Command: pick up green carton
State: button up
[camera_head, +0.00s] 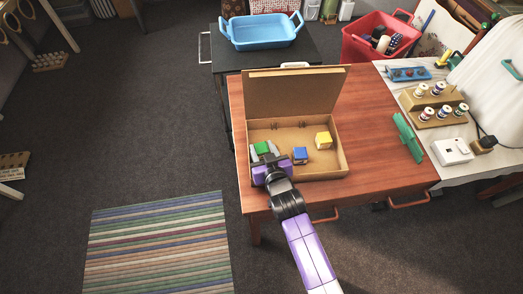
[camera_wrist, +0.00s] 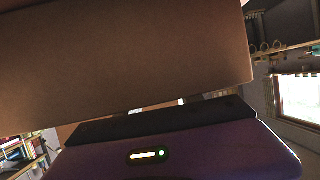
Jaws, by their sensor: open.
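The green carton (camera_head: 263,146) sits at the left side inside an open cardboard box (camera_head: 322,172) on the wooden table. My gripper (camera_head: 265,154) is open at the near left part of the box, with its grey fingers close around or beside the green carton. Whether they touch it I cannot tell. The gripper hides the carton's lower near part. In the wrist view, a plain brown cardboard surface (camera_wrist: 120,60) fills the upper part above my purple gripper body, and the green carton cannot be made out.
A blue carton (camera_head: 300,155) stands in the box just right of my gripper, and a yellow carton (camera_head: 323,140) is farther right. The box's raised lid (camera_head: 295,95) stands behind them. The wooden table (camera_head: 375,130) is clear right of the box, up to a green object (camera_head: 407,137).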

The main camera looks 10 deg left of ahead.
grip_shut()
jog(key=shift+r, duration=0.15)
